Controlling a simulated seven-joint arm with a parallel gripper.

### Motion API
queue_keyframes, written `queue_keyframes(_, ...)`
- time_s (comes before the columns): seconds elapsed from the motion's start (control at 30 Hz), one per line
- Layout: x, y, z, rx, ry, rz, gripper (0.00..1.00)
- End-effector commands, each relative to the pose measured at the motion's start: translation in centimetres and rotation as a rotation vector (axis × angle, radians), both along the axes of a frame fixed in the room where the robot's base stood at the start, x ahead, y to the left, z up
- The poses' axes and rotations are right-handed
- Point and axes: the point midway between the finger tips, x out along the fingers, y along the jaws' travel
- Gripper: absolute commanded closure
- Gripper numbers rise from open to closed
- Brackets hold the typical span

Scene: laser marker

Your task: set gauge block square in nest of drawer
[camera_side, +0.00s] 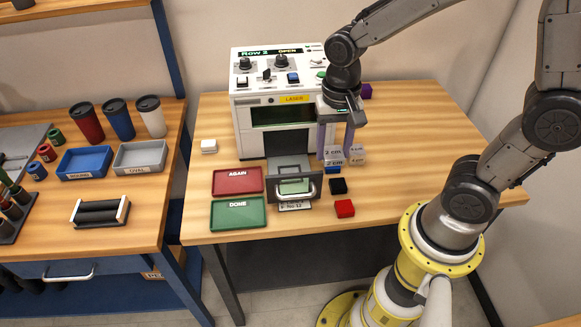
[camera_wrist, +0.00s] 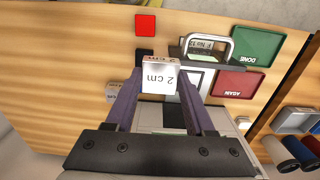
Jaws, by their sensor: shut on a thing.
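My gripper (camera_side: 334,150) is shut on a silver gauge block (camera_side: 333,157) marked "2 cm". In the wrist view the gauge block (camera_wrist: 160,80) sits between the two purple fingers, its marked face toward the camera. The open drawer (camera_side: 291,170) of the laser marker is just left of the gripper in the side view, with a light green plate (camera_side: 294,186) in it and a handle at its front. The drawer's handle (camera_wrist: 207,42) shows in the wrist view. The nest is too small to make out clearly.
A second silver block (camera_side: 357,154) stands right of the held one. Blue (camera_side: 332,170), black (camera_side: 338,186) and red (camera_side: 345,208) blocks lie right of the drawer. A red AGAIN tray (camera_side: 237,190) and green DONE tray (camera_side: 237,223) lie left. The laser marker (camera_side: 240,115) stands behind.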

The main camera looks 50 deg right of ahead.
Motion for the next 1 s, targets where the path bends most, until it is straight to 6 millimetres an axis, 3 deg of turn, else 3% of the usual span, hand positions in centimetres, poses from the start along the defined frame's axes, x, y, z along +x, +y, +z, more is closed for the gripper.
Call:
queue_keyframes(0.27,6.1,0.3,-2.8,0.0,0.003,-0.001,1.0)
queue_keyframes(0.5,9.3,0.5,-6.8,0.0,0.003,-0.001,1.0)
queue_keyframes(0.83,11.0,0.6,-8.8,-0.001,0.001,-0.001,1.0)
queue_keyframes(1.0,10.9,0.6,-11.1,0.0,0.003,-0.001,1.0)
